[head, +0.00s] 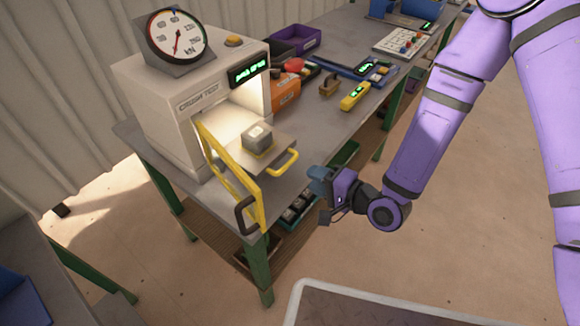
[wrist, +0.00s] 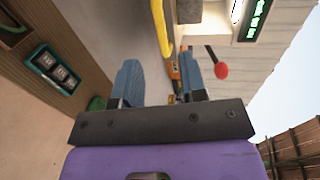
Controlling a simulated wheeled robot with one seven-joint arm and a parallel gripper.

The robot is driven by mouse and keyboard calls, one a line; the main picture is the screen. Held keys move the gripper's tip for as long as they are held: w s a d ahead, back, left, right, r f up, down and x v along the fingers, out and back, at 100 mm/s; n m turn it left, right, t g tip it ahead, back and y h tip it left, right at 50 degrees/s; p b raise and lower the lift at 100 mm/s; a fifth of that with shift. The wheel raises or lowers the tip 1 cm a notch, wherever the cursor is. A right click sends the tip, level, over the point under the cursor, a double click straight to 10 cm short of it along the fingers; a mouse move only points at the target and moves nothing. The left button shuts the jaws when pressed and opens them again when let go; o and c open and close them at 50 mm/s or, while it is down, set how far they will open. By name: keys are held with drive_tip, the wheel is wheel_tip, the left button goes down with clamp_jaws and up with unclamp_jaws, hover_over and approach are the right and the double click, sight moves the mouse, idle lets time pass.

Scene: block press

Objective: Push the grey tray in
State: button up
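The grey tray (head: 279,144) sticks out of the lit opening of the white press (head: 200,95), with a yellow handle (head: 285,163) on its front. A grey block (head: 257,136) sits on the tray. The press's yellow-framed door (head: 231,176) stands swung open to the left of the tray. My gripper (head: 318,184) is in front of the tray, to the right of its handle and apart from it. In the wrist view my gripper's two blue fingers (wrist: 167,84) are spread with nothing between them. A yellow bar, which looks like the handle, shows above them (wrist: 161,28).
A round dial gauge (head: 177,36) stands on the press. An orange box (head: 287,97), a purple bin (head: 293,41) and a yellow meter (head: 355,96) lie along the bench (head: 330,118). A shelf below holds small blocks in a tray (head: 297,209). The floor before the bench is clear.

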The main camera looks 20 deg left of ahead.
sight(285, 165)
drive_tip(key=x, duration=1)
clamp_jaws()
drive_tip(key=shift+a, duration=0.15)
